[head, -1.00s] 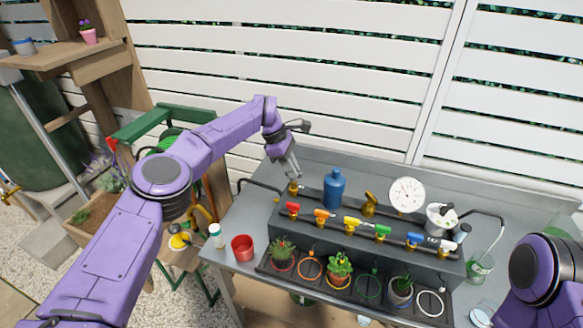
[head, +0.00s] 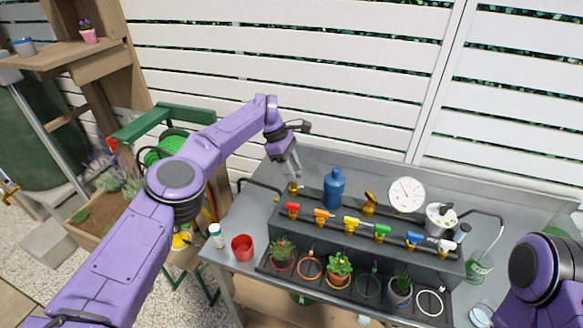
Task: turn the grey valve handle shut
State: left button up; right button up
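My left gripper (head: 291,178) points down at a brass fitting (head: 293,188) at the left end of the dark valve bench. Its fingertips are at or just above the fitting; I cannot tell if they touch it or how far apart they are. No grey handle is clearly visible there; the gripper may hide one. A row of coloured valves runs along the bench, and the rightmost, a pale white or grey valve (head: 445,245), is far from the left gripper. My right gripper is out of view; only part of that arm shows at lower right.
A blue bottle (head: 334,188), a brass piece (head: 369,203), a round gauge (head: 407,194) and a white jug (head: 440,217) stand behind the valves. Potted plants and coloured rings line the front tray (head: 388,304). A red cup (head: 242,247) stands at the table's left front.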

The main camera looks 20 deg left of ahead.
pick_arm(q)
jog(key=shift+r, duration=0.1)
jog(key=b+v, duration=0.1)
jog(key=v, duration=0.1)
jog(key=shift+w+a+r, duration=0.1)
jog(key=shift+a+r, duration=0.15)
jog(key=shift+a, duration=0.05)
jog(key=v, duration=0.2)
jog(key=shift+r, duration=0.35)
jog(key=p+v, duration=0.5)
jog(key=p, duration=0.1)
jog(key=shift+r, duration=0.1)
